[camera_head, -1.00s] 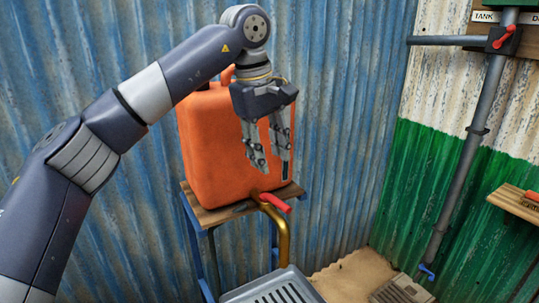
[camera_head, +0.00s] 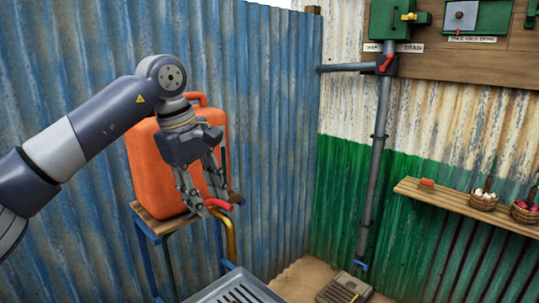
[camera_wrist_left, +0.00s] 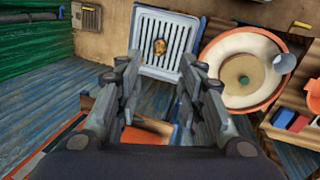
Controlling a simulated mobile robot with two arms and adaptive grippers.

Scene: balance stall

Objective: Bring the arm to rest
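My left gripper (camera_head: 208,198) hangs pointing down in front of the orange jerrycan (camera_head: 150,172) in the head view. Its two fingers are apart with nothing between them, and it also shows open in the wrist view (camera_wrist_left: 161,62). The jerrycan stands upright on a wooden-topped stand (camera_head: 168,223) with blue legs. A red tap handle (camera_head: 222,204) on a brass pipe (camera_head: 231,240) lies by the fingertips; I cannot tell whether they touch it. My right gripper is out of view.
A grey slatted tray (camera_head: 237,290) sits below the pipe. A round orange-rimmed basin (camera_wrist_left: 237,105) is beside it in the wrist view. A wooden shelf (camera_head: 460,203) with baskets is at the right. A grey pipe (camera_head: 377,165) runs down the wall.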

